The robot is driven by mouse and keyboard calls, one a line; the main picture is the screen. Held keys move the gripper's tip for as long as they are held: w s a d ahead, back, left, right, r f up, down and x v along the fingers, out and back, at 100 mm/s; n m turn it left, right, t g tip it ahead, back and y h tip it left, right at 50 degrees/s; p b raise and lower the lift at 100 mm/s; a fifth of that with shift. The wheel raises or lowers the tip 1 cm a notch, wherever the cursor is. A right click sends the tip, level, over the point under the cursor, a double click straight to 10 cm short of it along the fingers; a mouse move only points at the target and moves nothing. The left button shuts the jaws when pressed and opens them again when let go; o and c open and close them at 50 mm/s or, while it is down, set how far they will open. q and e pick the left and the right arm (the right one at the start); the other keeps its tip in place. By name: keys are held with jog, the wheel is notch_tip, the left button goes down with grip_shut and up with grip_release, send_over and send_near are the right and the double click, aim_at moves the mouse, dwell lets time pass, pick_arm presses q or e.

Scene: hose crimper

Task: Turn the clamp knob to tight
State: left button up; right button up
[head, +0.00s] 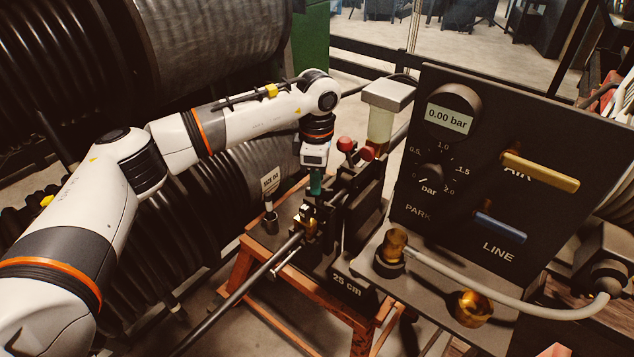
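My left arm reaches in from the left, and its gripper (316,181) points down over the crimper bench. A narrow teal piece shows at its lower end; whether the fingers are apart or closed is too small to tell. Just below is the clamp area with a brass fitting (311,224) at the end of a dark hose (257,272). I cannot clearly make out the clamp knob; it may be hidden by the gripper. Two red round knobs (346,144) (367,153) stand right of the gripper, apart from it. My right gripper is not in view.
A black panel (408,190) at right carries a 0.00 bar display (449,118), a dial (430,174), a yellow handle (540,171) and a blue handle (499,228). A pale hose (520,304) curves before it. A tagged post (270,190) stands left of the clamp. Large hose reels fill the left.

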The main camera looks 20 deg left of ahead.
pick_arm(q)
notch_tip(320, 180, up, 10)
dwell(0.3)
